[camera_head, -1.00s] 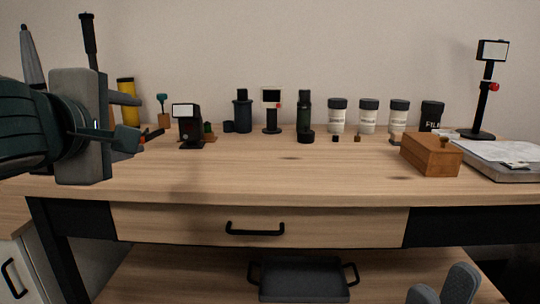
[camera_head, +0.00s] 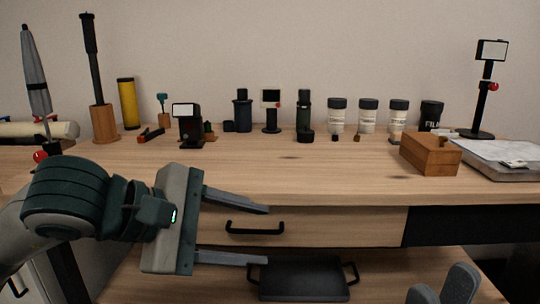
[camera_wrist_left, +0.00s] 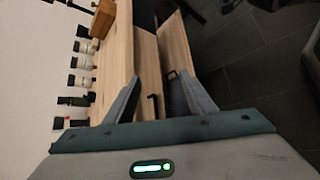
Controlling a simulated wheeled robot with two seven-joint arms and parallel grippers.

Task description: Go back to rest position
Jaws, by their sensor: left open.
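My left gripper (camera_head: 266,235) is open and empty. It points right, in front of the table's front edge and the drawer (camera_head: 340,224). In the left wrist view, the left gripper (camera_wrist_left: 161,75) has its fingers apart with nothing between them.
The wooden table (camera_head: 290,177) has a clear middle. Bottles and devices line its back, with a wooden box (camera_head: 428,158) at the right. A wooden holder (camera_head: 104,124) with a tripod stands at the back left. A grey tray (camera_head: 302,280) sits on the lower shelf.

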